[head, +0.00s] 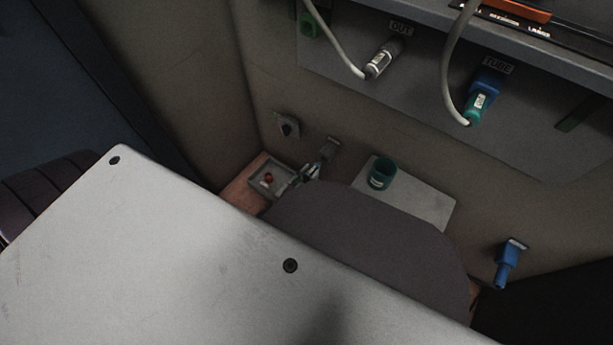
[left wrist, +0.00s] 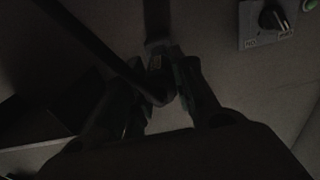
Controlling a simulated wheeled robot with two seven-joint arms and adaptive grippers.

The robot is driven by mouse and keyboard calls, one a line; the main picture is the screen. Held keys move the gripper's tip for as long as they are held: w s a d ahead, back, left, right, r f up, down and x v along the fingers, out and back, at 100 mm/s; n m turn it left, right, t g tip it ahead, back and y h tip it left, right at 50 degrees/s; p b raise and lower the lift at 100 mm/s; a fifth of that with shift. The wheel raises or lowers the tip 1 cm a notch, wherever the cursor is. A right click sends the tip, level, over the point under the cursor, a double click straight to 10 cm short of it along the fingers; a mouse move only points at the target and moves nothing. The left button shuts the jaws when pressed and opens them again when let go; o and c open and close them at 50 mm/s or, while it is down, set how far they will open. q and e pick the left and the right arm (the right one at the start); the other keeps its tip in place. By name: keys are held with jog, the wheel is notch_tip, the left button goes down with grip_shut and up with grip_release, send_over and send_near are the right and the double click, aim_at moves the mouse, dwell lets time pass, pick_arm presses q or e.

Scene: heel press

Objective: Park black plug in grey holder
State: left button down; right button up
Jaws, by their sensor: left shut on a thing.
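My left gripper (head: 308,174) shows small in the head view, low by the back wall, partly hidden by my own arm. In the left wrist view its two fingers (left wrist: 168,66) are closed around the black plug (left wrist: 155,82), with a dark cable bending away to the upper left. The grey holder (head: 331,147) is on the wall just beyond the fingertips. It also shows in the left wrist view (left wrist: 157,46), straight ahead of the plug. The dark picture does not show whether plug and holder touch. My right gripper is not in view.
A rotary knob (head: 288,126) is on the wall left of the holder. A blue holder (head: 510,250) is at the right. Cabled plugs sit above at OUT (head: 380,60) and TUBE (head: 479,101).

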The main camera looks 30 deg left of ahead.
aim_at(314, 169)
pick_arm(q)
jog(key=shift+w, duration=0.55)
jog(key=shift+w+d, duration=0.15)
jog(key=shift+w, duration=0.35)
jog(key=shift+w, duration=0.1)
jog(key=shift+p, duration=0.7)
dwell(1.7)
jog(key=shift+w+d, duration=0.1)
jog(key=shift+w, duration=0.6)
dwell(0.8)
jog(key=c, duration=1.1)
grip_release()
jog(key=shift+s, duration=0.15)
